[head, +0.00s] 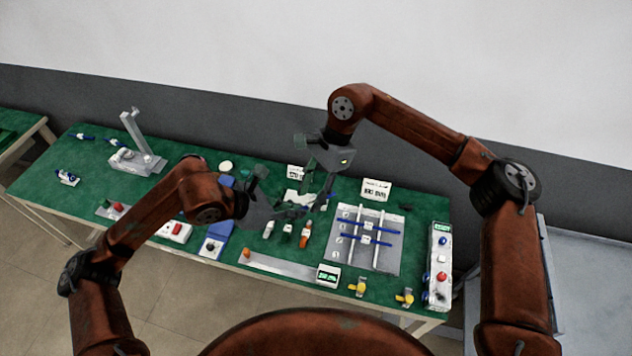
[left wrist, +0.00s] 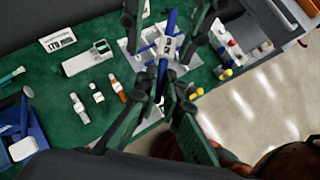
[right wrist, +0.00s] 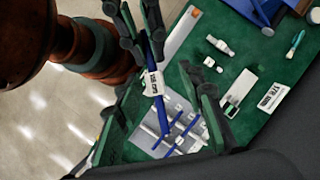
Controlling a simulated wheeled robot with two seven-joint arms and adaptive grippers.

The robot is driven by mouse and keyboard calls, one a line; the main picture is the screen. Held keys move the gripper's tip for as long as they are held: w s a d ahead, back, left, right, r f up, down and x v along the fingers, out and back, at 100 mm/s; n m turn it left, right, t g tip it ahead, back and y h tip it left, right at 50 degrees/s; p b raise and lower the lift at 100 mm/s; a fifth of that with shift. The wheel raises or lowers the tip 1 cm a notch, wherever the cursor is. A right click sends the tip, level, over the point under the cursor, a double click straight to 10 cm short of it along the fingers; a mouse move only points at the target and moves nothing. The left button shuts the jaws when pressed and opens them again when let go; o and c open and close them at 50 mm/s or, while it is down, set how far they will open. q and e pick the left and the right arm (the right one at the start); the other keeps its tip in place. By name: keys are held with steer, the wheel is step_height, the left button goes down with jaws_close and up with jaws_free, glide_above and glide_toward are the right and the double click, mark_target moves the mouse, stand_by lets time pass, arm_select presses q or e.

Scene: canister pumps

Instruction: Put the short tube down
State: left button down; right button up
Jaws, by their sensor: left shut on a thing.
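A dark blue tube with a white label (left wrist: 169,46) is held in my left gripper (left wrist: 160,88), near one end, in the air above the table. The same tube shows in the right wrist view (right wrist: 153,84), its labelled part passing between the spread fingers of my right gripper (right wrist: 160,96). The right fingers stand apart on both sides of the tube and do not appear to close on it. In the head view both grippers meet over the table's middle and largely hide the tube.
A grey board (head: 350,258) with blue and white tubes lies just right of the grippers. Small bottles (head: 305,236), a grey strip with a display (head: 285,267), yellow valves (head: 358,288) and a control panel (head: 440,265) stand around.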

steer(key=shift+a+f, duration=0.1)
steer(key=shift+f, duration=0.2)
steer(key=shift+c, duration=0.3)
arm_select(q)
steer(key=shift+s+d, duration=0.15)
arm_select(e)
jaws_close()
arm_select(q)
steer(key=c, duration=2.1)
jaws_free()
arm_select(e)
steer(key=shift+a, duration=0.1)
arm_select(q)
steer(key=shift+o, duration=0.6)
